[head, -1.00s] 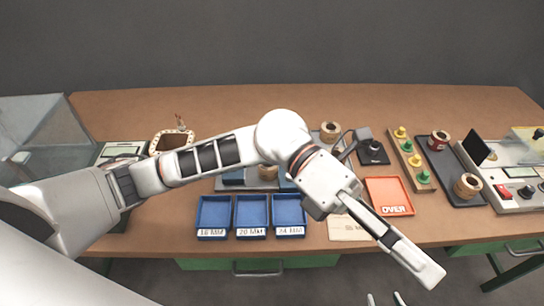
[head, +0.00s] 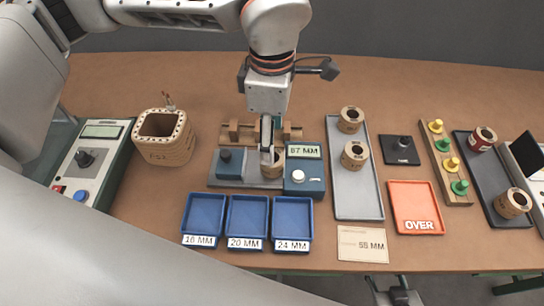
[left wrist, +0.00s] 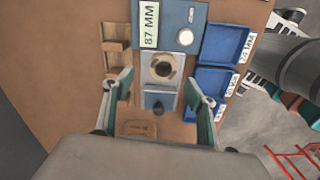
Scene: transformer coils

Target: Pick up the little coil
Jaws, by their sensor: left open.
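A small tan coil (head: 272,165) stands on the grey-and-blue gauge (head: 227,184), whose display reads 87 MM. It also shows in the left wrist view (left wrist: 162,68), near the middle. My left gripper (head: 267,148) points down over the gauge, partly covering the coil in the head view. In the left wrist view the gripper (left wrist: 160,80) is open, its fingers apart on either side of the coil's line. Whether they are level with the coil I cannot tell. What looks like my right gripper (head: 398,295) shows at the bottom edge, partly cut off.
Blue trays (head: 203,240) marked 18, 20 and 24 MM stand in front. A large square coil (head: 165,150) is at left. A grey tray (head: 357,205) holds two coils. A red OVER tray (head: 415,205) and a black tray with coils (head: 482,185) lie right.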

